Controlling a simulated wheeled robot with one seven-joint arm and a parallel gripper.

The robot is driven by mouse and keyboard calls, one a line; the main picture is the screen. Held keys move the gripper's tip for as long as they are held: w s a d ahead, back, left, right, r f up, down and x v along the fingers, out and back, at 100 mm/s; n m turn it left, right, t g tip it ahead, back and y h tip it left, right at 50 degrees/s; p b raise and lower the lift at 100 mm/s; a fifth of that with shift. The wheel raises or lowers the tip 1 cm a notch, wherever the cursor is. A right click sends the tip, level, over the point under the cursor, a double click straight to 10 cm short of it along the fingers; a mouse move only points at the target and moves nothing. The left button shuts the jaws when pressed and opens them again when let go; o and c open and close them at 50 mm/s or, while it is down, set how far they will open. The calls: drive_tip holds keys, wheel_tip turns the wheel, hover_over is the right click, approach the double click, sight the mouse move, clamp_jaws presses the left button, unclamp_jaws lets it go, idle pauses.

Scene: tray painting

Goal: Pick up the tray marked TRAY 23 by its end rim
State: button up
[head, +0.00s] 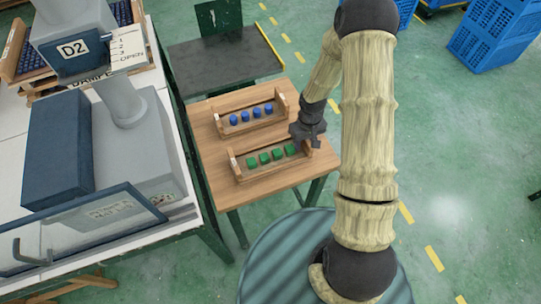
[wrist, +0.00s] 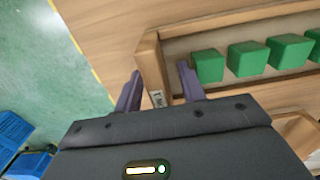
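A wooden tray (head: 275,169) with several green blocks lies on the near half of the small wooden table. Its end wall (wrist: 151,62) shows close up in the wrist view, with a small white label (wrist: 158,98) too small to read. My gripper (head: 309,141) is at the right end of this tray in the head view. In the wrist view its two fingers (wrist: 160,88) are apart, one on each side of the end wall, with gaps visible. A second tray (head: 221,127) with several blue blocks lies behind it. I cannot read TRAY 23 on either.
The small wooden table (head: 215,185) has bare top around the trays. A white bench (head: 150,82) with a grey machine (head: 130,150) stands close on the left. A dark table (head: 220,60) is behind. Blue crates (head: 495,35) stand on the green floor at the far right.

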clamp_jaws()
drive_tip(key=shift+r, duration=0.1)
wheel_tip(320, 180, up, 10)
drive_tip(key=shift+f, duration=0.1)
idle(0.6)
idle(0.4)
